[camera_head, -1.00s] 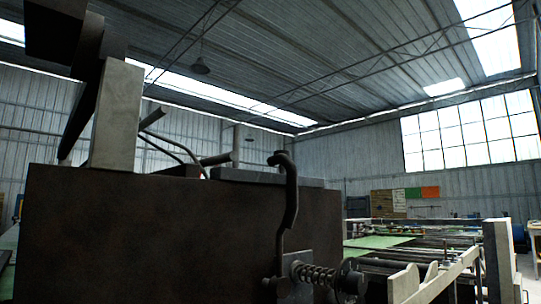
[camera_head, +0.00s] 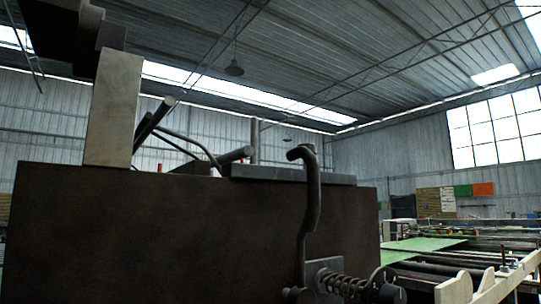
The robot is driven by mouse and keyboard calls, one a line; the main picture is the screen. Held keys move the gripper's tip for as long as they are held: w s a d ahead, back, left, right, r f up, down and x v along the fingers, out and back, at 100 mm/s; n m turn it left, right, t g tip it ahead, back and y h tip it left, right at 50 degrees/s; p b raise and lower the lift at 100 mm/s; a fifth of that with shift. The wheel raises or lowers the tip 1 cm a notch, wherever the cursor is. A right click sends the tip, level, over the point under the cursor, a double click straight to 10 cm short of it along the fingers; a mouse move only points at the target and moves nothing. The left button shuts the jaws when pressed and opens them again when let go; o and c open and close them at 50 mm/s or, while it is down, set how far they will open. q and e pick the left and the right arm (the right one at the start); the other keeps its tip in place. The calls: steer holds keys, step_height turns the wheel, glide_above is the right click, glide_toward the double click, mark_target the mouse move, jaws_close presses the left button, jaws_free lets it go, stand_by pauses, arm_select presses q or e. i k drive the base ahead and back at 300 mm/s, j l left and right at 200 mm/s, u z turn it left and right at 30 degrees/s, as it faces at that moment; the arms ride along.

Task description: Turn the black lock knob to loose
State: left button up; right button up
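A large dark brown machine panel (camera_head: 170,235) fills the lower left and middle. A dark bent lever (camera_head: 312,200) stands upright in front of its right part. Below the lever, a coil spring (camera_head: 340,284) runs along a rod from a grey bracket (camera_head: 318,270). A dark round piece (camera_head: 385,286) sits at the spring's right end, partly cut off by the lower picture edge. I cannot tell whether this is the black lock knob, or whether it is tight or loose. Neither of my grippers is in view.
A pale upright post (camera_head: 113,108) and several dark bars stand on top of the panel. A grey flat plate (camera_head: 290,174) lies on its top edge. At the right are a cream machine frame (camera_head: 485,288), rollers and a green sheet (camera_head: 428,244). The hall wall stands behind.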

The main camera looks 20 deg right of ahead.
mark_target(312, 147)
steer(key=l+u, duration=0.45)
steer(key=l, duration=0.65)
steer(key=l+u, duration=0.1)
steer(key=l, duration=1)
